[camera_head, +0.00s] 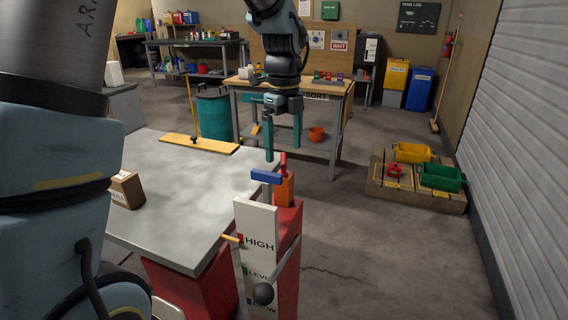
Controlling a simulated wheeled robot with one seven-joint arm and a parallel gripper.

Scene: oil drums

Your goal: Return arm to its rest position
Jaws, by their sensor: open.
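My gripper (284,133) hangs from my arm in the upper middle of the head camera view. Its two teal fingers point down and stand apart, with nothing between them. The fingertips are above the right corner of the grey table (190,200), over a blue bar-shaped handle (266,177) and an orange-red piece (284,186). I cannot tell the exact gap between the fingers and the handle. A white board (256,222) marked HIGH and LEVEL stands just below the handle, with a yellow pointer at HIGH.
A cardboard box (127,190) and a yellow plank (199,143) lie on the grey table. A workbench (340,92) and a teal drum (214,116) stand behind. A pallet (377,183) with yellow and green bins is at right. The floor between is clear.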

